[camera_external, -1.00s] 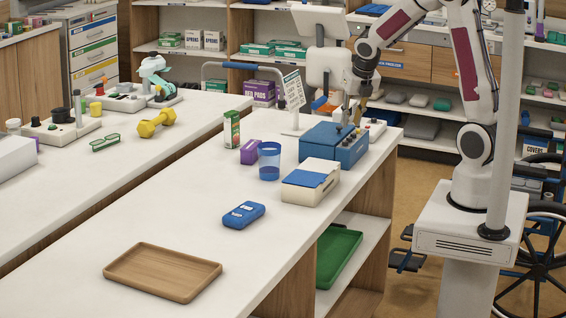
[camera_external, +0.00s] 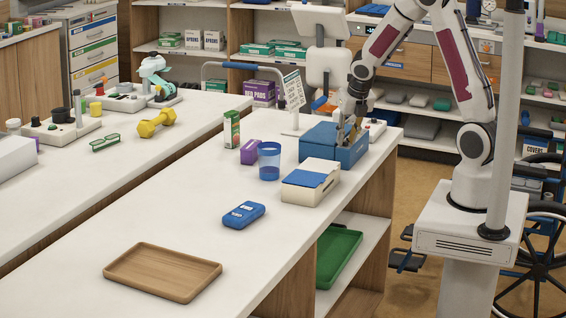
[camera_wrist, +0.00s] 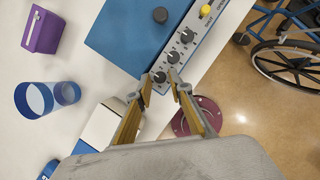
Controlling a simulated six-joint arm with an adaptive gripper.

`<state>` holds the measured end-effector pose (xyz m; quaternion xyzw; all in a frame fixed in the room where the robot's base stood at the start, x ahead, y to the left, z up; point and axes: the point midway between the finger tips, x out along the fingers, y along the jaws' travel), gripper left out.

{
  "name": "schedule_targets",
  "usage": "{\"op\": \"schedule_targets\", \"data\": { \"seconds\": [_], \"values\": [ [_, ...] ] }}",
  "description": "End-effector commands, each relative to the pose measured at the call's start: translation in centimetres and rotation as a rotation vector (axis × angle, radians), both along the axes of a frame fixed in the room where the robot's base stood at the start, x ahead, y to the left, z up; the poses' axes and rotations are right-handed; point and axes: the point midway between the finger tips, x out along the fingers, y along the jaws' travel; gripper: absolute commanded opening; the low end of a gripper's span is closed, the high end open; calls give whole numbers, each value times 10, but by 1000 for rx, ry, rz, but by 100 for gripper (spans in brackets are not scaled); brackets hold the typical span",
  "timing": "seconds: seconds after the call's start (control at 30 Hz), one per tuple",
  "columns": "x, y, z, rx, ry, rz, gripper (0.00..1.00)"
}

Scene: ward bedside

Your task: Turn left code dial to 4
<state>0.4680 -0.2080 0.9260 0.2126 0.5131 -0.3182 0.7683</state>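The blue box (camera_external: 318,142) stands near the right end of the near counter and shows from above in the wrist view (camera_wrist: 115,35). Its light sloped panel has a row of dark dials with pale pointers. The left code dial (camera_wrist: 160,77) is at the lower end of the row, followed by the middle dial (camera_wrist: 173,57) and right dial (camera_wrist: 187,37). My gripper (camera_wrist: 159,82) is open, its two fingertips on either side of the left dial. I cannot tell whether they touch it. The number it points to is too small to read. My gripper (camera_external: 350,126) is partly hidden at the box in the external view.
A yellow button (camera_wrist: 205,10) sits at the panel's far end. A white box with blue lid (camera_external: 311,182), a blue cup (camera_external: 269,161) and a purple box (camera_external: 250,151) stand close by. A wheelchair (camera_wrist: 290,50) is beyond the counter edge. The counter's front middle is mostly clear.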

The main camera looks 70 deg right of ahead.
Motion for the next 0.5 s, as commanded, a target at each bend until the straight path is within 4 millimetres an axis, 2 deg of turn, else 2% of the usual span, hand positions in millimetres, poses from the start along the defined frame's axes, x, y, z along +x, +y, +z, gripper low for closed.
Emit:
{"op": "schedule_targets", "data": {
  "seconds": [0.3, 0.4, 0.5],
  "values": [
    [0, 0, -1, 0, 0, 0, 21],
    [0, 0, -1, 0, 0, 0, 0],
    [0, 0, -1, 0, 0, 0, 0]
  ]
}}
